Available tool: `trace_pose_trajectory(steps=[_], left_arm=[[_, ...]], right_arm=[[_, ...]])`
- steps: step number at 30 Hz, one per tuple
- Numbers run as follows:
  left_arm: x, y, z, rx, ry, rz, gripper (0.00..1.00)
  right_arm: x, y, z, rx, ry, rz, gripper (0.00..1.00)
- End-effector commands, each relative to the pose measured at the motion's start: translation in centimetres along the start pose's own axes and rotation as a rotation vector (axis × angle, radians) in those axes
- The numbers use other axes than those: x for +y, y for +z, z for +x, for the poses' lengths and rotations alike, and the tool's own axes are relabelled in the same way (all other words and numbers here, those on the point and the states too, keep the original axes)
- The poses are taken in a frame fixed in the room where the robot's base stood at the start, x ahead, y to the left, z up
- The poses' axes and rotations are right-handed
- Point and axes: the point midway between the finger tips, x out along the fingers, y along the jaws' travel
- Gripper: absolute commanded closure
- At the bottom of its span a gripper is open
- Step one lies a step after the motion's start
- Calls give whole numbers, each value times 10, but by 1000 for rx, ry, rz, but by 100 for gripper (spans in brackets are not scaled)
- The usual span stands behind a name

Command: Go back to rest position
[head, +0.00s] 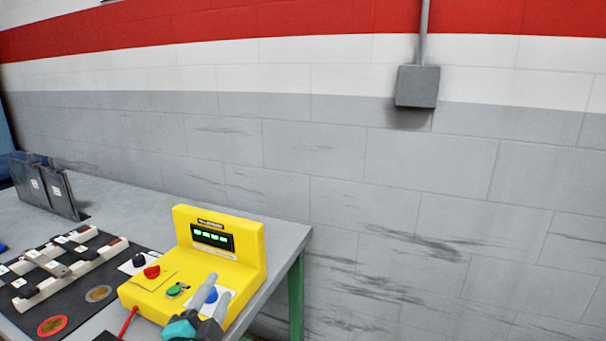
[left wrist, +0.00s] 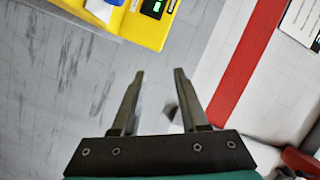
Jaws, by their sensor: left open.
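My left gripper (head: 217,290) is in the head view at the bottom, in front of the right part of the yellow control box (head: 252,243). Its fingers partly cover the area around the blue button (head: 211,296). In the left wrist view the two fingers (left wrist: 158,73) are apart with nothing between them, and the yellow box (left wrist: 147,30) is at the top, beyond the fingertips. I cannot tell from these views whether the gripper touches the box. My right gripper is in neither view.
The box stands near the right end of the grey table (head: 134,206). A black mat (head: 115,262) with several small pieces lies to its left, and dark upright plates (head: 58,192) stand farther left. A block wall (head: 400,190) is behind; right of the table is clear.

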Motion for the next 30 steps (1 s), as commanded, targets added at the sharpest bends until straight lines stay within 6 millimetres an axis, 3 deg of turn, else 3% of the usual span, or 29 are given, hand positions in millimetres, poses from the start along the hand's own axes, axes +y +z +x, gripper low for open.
trace_pose_trajectory(steps=[3,9,15,22,30], left_arm=[[41,35,-36,-210,133,-230,56],[109,75,-119,-561,364,-548,56],[151,84,-195,-820,544,-738,56],[178,77,-273,-1053,712,-878,56],[228,103,-256,-1066,723,-860,56]], right_arm=[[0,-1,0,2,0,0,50],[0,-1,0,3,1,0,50],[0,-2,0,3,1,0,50],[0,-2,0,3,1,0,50],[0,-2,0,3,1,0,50]])
